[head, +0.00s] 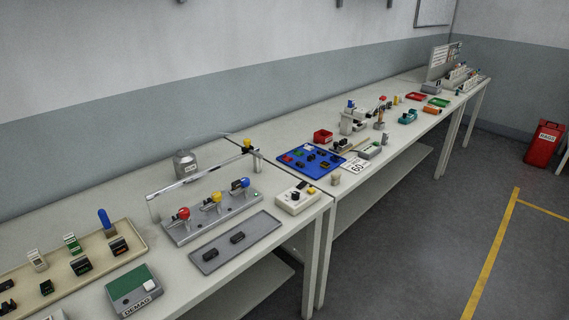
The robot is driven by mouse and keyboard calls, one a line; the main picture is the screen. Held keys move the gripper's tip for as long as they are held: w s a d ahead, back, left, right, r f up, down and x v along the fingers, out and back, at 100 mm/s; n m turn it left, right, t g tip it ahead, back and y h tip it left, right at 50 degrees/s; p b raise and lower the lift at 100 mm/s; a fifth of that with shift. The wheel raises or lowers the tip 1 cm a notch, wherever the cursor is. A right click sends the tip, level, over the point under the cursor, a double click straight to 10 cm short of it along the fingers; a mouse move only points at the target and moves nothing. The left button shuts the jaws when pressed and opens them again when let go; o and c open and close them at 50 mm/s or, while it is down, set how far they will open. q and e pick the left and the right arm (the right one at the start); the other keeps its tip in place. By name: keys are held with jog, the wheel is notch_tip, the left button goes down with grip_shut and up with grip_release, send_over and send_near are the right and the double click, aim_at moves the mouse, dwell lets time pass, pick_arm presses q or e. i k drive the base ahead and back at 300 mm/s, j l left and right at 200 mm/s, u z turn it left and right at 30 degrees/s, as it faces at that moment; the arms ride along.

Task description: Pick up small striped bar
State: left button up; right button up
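I cannot make out a clearly striped small bar at this size. A small, thin, brownish piece (344,146) lies beside the blue tray (301,171), but I cannot tell if it has stripes. The blue tray holds several small coloured and dark parts. Two small black connectors lie on a flat grey tray (213,254) near the front edge. Neither of my grippers shows in the head view.
A long white workbench (288,218) runs from lower left to upper right. A beige tray (136,238), a fixture with coloured knobs (183,234), a green-and-grey box (122,292) and a white switch box (290,207) stand on it. Open floor lies at right.

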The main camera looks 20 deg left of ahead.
aim_at(236, 184)
jog(key=i+j+u, duration=0.35)
jog(key=j+u, duration=0.15)
jog(key=j, duration=0.2)
jog(key=i+j+u, duration=0.25)
jog(key=j+u, duration=0.2)
jog(key=u, duration=0.8)
jog(key=k+l+u, duration=0.2)
jog(key=l, duration=0.25)
jog(key=k+l+u, duration=0.15)
jog(key=k+l, duration=0.15)
jog(key=l, duration=0.15)
